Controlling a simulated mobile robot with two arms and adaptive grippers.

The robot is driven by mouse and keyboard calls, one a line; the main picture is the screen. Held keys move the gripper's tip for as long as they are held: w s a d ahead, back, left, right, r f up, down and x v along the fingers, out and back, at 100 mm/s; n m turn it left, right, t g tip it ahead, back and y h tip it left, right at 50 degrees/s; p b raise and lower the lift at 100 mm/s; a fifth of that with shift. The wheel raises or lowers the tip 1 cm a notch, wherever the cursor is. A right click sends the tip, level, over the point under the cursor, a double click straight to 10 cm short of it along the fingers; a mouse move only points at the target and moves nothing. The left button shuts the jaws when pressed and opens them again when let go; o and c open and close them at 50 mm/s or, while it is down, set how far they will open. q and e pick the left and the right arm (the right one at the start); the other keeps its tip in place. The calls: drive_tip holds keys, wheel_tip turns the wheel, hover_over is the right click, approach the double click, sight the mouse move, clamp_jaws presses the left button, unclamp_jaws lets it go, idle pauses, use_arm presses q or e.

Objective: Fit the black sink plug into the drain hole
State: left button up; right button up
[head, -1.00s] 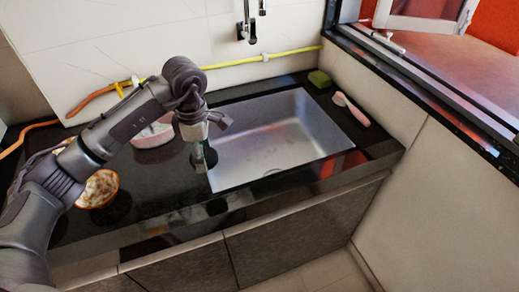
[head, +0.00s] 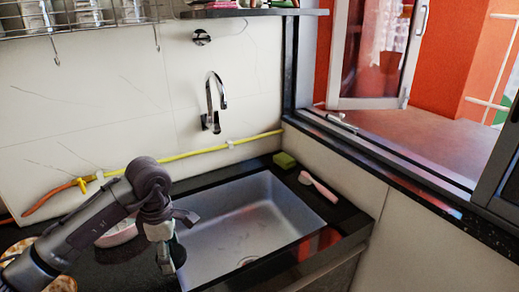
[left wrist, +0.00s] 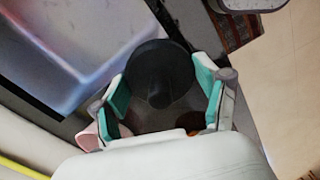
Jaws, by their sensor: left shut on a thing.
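The black sink plug (left wrist: 158,72) is between the teal-padded fingers of my left gripper (left wrist: 163,88) in the left wrist view, and the gripper is shut on it. In the head view my left gripper (head: 168,258) points down at the left edge of the metal sink (head: 240,205). A dark part of the plug (head: 179,252) shows beside the fingers there. The drain hole (head: 248,261) is in the sink floor, to the right of the gripper. The sink (left wrist: 75,40) also shows at the upper left of the left wrist view. My right gripper is not in view.
A chrome faucet (head: 213,103) is on the wall behind the sink. A green sponge (head: 284,160) and a pink-handled brush (head: 318,186) lie on the black counter at the right. The sink interior looks clear.

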use_arm(q)
drive_tip(key=shift+s+m, duration=0.4)
drive_tip(key=shift+m, duration=0.3)
drive_tip(key=s+d+m, duration=0.1)
drive_tip(key=s+m, duration=1.2)
drive_tip(key=m, duration=0.6)
drive_tip(key=shift+d+f, duration=0.4)
drive_tip(key=shift+f, duration=0.05)
